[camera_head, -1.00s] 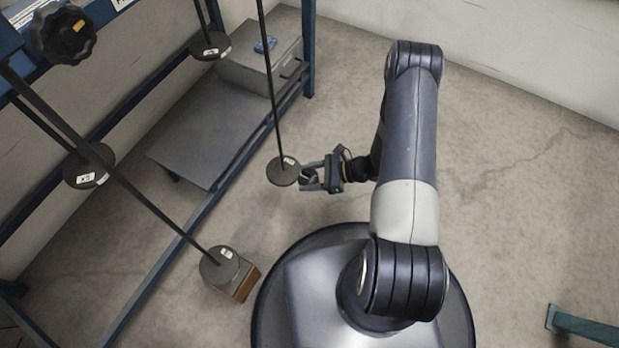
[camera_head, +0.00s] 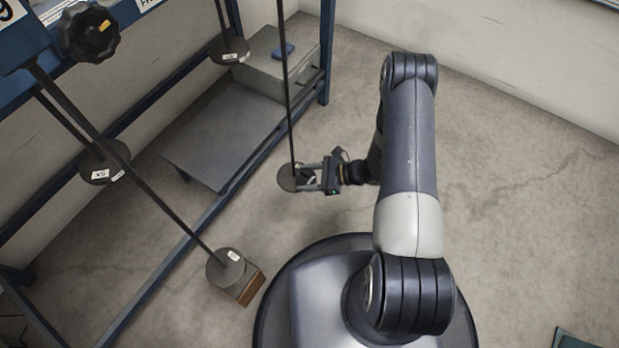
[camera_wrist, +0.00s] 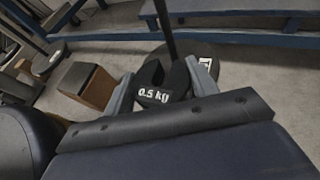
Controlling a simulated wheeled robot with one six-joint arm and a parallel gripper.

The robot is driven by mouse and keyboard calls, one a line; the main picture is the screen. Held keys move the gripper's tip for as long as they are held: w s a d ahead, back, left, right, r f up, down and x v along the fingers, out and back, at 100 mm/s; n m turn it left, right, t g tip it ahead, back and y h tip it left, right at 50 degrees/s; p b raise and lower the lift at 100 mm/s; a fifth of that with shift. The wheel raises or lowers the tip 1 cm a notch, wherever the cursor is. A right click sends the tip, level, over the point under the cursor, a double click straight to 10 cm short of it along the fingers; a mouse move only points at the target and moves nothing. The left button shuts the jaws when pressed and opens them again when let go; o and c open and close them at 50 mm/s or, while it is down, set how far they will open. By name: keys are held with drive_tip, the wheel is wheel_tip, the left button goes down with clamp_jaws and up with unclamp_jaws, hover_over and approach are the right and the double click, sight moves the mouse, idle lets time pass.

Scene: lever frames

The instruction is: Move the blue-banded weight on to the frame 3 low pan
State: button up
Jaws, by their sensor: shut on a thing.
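My gripper (camera_head: 308,179) is shut on a dark slotted weight (camera_wrist: 155,97) marked "0.5 kg" in the wrist view. No blue band shows on its visible side. The weight is at a round dark pan (camera_head: 284,182) hanging on a long thin rod. In the wrist view the rod comes down at the weight's slot, and the pan (camera_wrist: 206,52) shows behind it. I cannot tell whether the weight rests on the pan or is just above it. No frame number is readable for this pan.
Another hanging pan (camera_head: 222,268) is at the lower left beside a brown block (camera_head: 246,288). Two more pans (camera_head: 100,166) (camera_head: 230,52) hang along the blue rack. A grey box (camera_head: 262,72) stands on a low shelf (camera_head: 215,140).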

sight(303, 171)
drive_tip(key=shift+w+a+b, duration=0.5)
drive_tip(key=shift+w+a, duration=0.15)
drive_tip(key=shift+a, duration=0.15)
idle(0.4)
drive_tip(key=shift+w+a, duration=0.2)
drive_tip(key=shift+a, duration=0.1)
drive_tip(key=shift+w+a+b, duration=0.45)
drive_tip(key=shift+w+a, duration=0.1)
drive_tip(key=shift+a, duration=0.15)
idle(0.6)
drive_tip(key=shift+f+b, duration=0.4)
drive_tip(key=shift+b, duration=0.15)
idle(0.5)
drive_tip(key=o, duration=1.2)
drive_tip(key=shift+d, duration=0.15)
drive_tip(key=shift+p+v, duration=0.65)
drive_tip(key=shift+v, duration=2.75)
